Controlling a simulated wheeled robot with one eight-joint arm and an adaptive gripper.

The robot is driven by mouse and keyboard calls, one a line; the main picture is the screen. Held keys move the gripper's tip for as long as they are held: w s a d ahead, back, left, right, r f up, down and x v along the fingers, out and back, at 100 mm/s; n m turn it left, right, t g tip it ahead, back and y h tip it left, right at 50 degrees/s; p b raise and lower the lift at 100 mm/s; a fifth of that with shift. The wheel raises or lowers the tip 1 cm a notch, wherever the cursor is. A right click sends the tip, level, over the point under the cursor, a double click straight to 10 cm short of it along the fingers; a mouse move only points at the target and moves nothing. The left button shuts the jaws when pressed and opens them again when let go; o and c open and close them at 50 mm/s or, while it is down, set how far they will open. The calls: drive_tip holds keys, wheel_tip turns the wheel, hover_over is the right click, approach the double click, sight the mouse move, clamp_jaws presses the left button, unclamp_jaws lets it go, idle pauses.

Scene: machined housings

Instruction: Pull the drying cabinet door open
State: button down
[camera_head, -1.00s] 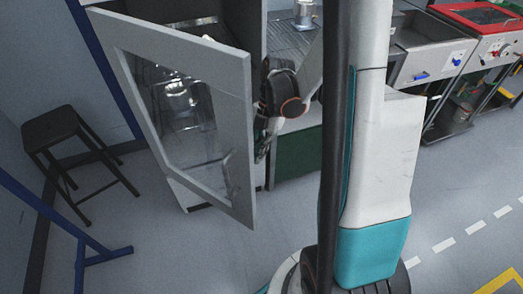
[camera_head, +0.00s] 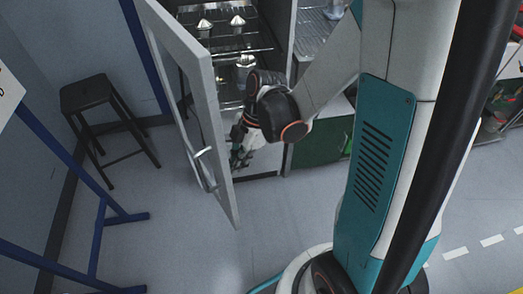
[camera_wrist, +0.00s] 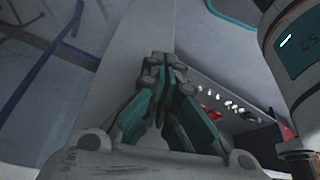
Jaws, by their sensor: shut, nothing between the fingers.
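The drying cabinet door (camera_head: 216,120) has a light grey frame and a window. It stands wide open, seen nearly edge-on in the head view, with its bar handle (camera_head: 203,167) on the outer face. The open cabinet shows wire shelves (camera_head: 232,50) bearing several metal parts. My gripper (camera_head: 238,158) is low on the inner side of the door, between door and cabinet, clear of the handle. The head view does not settle whether it touches the door. In the wrist view my gripper's fingers (camera_wrist: 163,68) are together and empty, in front of a pale grey surface.
A black stool (camera_head: 105,120) stands left of the door by the wall. A blue metal frame (camera_head: 100,205) is at the lower left. A green-fronted unit (camera_head: 320,143) stands right of the cabinet. The floor before the door is clear.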

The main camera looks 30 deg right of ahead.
drive_tip(key=a+m+t, duration=0.1)
drive_tip(key=a+m, duration=0.2)
drive_tip(key=a, duration=1.6)
drive_tip(key=shift+s+a+b, duration=0.15)
drive_tip(key=shift+a+b, duration=0.1)
drive_tip(key=shift+b, duration=0.05)
drive_tip(key=shift+r, duration=0.1)
